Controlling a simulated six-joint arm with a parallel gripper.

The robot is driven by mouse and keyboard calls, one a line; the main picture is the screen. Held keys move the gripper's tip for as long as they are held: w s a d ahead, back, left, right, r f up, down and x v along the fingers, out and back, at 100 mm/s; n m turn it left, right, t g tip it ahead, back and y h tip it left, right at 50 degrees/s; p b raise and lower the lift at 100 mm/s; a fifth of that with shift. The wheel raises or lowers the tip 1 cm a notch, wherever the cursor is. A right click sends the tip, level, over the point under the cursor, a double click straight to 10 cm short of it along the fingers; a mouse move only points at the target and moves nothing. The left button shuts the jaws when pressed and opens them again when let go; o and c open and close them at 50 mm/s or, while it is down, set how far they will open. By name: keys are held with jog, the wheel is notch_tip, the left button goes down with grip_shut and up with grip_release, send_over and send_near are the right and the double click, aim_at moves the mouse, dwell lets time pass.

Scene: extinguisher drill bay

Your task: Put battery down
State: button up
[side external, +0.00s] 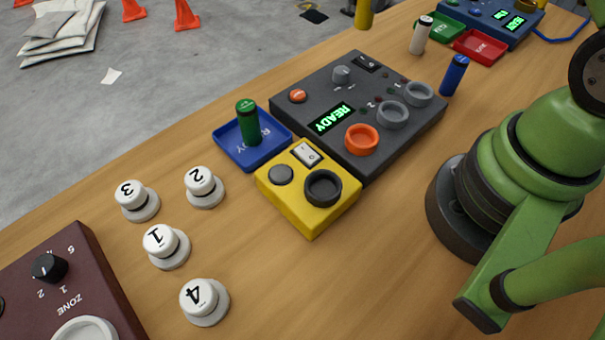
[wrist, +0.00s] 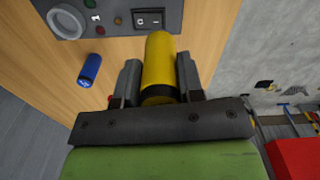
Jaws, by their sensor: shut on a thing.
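In the wrist view my gripper (wrist: 159,78) is shut on a yellow battery (wrist: 160,58) with a black band at its near end. The fingers press on its left and right sides. Its far end is beside a dark rocker switch panel (wrist: 150,19), and I cannot tell whether it touches anything. My gripper is not clearly visible in the side view. A yellow cylinder (side external: 364,13) is cut by the top edge there; I cannot tell whether it is the same battery.
A green battery (side external: 248,122) stands in a blue tray (side external: 222,139). A blue battery (side external: 454,74) and a white one (side external: 421,35) stand beyond the dark READY console (side external: 300,78). A yellow switch box (side external: 312,216) and numbered buttons (side external: 166,246) occupy the front. Bare wood lies right of the box.

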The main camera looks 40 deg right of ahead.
jog(key=s+d+f+m, duration=0.1)
jog(key=d+m, duration=0.3)
jog(key=d, duration=0.7)
jog(key=shift+s+d+f, duration=0.15)
jog(key=shift+s+f, duration=0.05)
jog(key=shift+s, duration=0.45)
notch_tip(320, 180, down, 10)
jog(key=shift+f, duration=0.1)
jog(key=o, duration=1)
